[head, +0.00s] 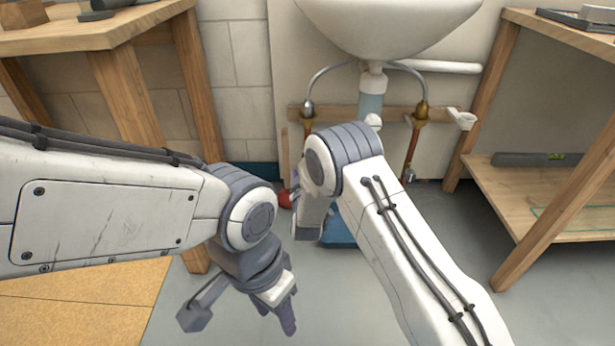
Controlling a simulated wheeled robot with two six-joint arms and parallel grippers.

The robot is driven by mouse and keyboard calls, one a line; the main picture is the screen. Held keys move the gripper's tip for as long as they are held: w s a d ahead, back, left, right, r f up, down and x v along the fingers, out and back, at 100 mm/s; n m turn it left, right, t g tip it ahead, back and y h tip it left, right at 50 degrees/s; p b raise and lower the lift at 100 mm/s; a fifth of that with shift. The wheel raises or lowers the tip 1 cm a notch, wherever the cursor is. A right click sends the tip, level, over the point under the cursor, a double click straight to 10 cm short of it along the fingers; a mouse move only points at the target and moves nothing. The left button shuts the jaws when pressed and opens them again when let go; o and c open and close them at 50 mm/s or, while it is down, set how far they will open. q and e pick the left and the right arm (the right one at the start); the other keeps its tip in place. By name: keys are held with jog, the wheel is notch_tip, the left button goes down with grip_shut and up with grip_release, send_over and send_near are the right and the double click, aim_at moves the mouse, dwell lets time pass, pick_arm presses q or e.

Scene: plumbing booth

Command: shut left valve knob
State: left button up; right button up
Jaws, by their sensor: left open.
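The white sink (385,25) is at the top centre, with a grey hose and a metal fitting (308,108) on its left side. The left pipe runs down behind my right arm. I cannot make out the left valve knob; a small red thing (285,199) shows low beside my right wrist, and I cannot tell what it is. My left gripper (240,315) is open and empty, low over the floor and well apart from the pipes. My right gripper (308,228) is mostly hidden by its own wrist, in front of the left pipe.
A brass fitting (421,110) and copper pipe (411,150) stand on the right side under the sink. A blue object (340,228) sits on the floor behind my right arm. Wooden benches stand left (100,35) and right (550,185). The grey floor between is largely clear.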

jog(key=shift+t+h, duration=0.3)
jog(key=shift+t, duration=0.1)
jog(key=shift+w+d+f+b, duration=0.2)
jog(key=shift+w+f+b, duration=0.25)
jog(key=shift+w+b, duration=1.15)
jog(key=shift+w+d+f+b, duration=0.15)
jog(key=shift+w+f+b, duration=0.3)
jog(key=shift+w+b, duration=1.05)
jog(key=shift+w+d+f+b, duration=0.2)
jog(key=shift+w+f+b, duration=0.5)
jog(key=shift+w, duration=1.55)
pick_arm(q)
notch_tip(320, 180, down, 9)
jog(key=shift+f, duration=0.15)
pick_arm(e)
jog(key=shift+r, duration=0.25)
grip_shut()
